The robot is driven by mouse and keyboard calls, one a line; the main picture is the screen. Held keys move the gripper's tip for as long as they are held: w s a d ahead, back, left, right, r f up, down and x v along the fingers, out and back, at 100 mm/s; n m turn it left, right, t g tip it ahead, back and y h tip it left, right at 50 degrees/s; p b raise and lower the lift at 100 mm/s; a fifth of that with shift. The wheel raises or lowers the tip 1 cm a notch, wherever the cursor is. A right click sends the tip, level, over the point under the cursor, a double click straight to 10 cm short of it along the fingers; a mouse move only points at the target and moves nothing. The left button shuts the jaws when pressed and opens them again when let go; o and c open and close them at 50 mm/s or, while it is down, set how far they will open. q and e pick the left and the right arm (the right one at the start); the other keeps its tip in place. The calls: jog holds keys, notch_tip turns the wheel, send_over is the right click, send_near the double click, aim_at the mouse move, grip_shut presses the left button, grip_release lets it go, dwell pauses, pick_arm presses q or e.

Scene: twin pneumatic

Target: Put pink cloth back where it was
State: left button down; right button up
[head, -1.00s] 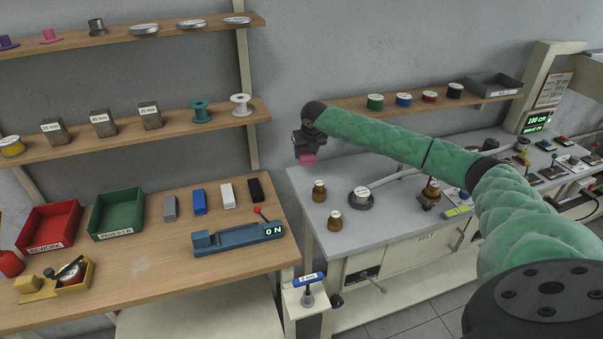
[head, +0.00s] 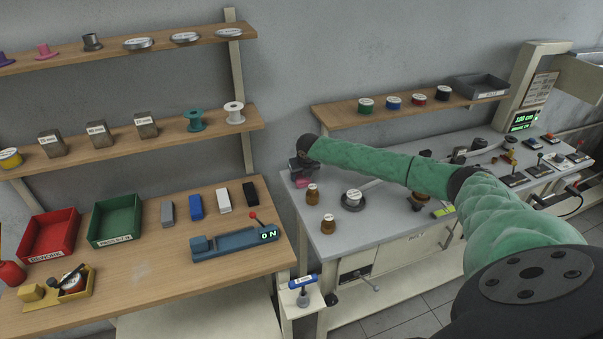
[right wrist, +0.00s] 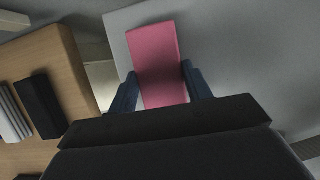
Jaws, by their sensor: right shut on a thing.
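My right gripper (head: 302,174) is shut on the pink cloth (right wrist: 156,45), a small flat pink block-like piece. In the right wrist view the two blue fingers (right wrist: 160,85) grip it from either side. In the head view a bit of the pink cloth (head: 302,183) shows below the gripper, at the left back corner of the grey bench (head: 330,228). It is low over the bench top; I cannot tell whether it touches. My left gripper is not in view.
A wooden bench (head: 140,270) with red and green trays lies left, across a gap.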

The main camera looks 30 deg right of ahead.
aim_at(301, 176)
jog(key=shift+f, duration=0.1)
jog(key=o, duration=0.9)
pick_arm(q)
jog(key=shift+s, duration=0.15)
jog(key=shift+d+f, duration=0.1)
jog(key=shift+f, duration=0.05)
pick_arm(e)
jog(key=shift+s+r+b, duration=0.15)
jog(key=shift+r+b, duration=0.15)
jog(key=shift+r, duration=0.1)
jog(key=b+v, duration=0.1)
jog(key=v, duration=0.1)
jog(key=shift+s+r, duration=0.2)
jog(key=shift+r, duration=0.1)
pick_arm(q)
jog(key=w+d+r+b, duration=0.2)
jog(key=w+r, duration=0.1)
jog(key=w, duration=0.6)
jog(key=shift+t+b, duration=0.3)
jog(key=shift+b, duration=0.05)
pick_arm(e)
jog(key=shift+v, duration=4.35)
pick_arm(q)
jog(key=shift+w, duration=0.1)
pick_arm(e)
jog(key=shift+a, duration=0.1)
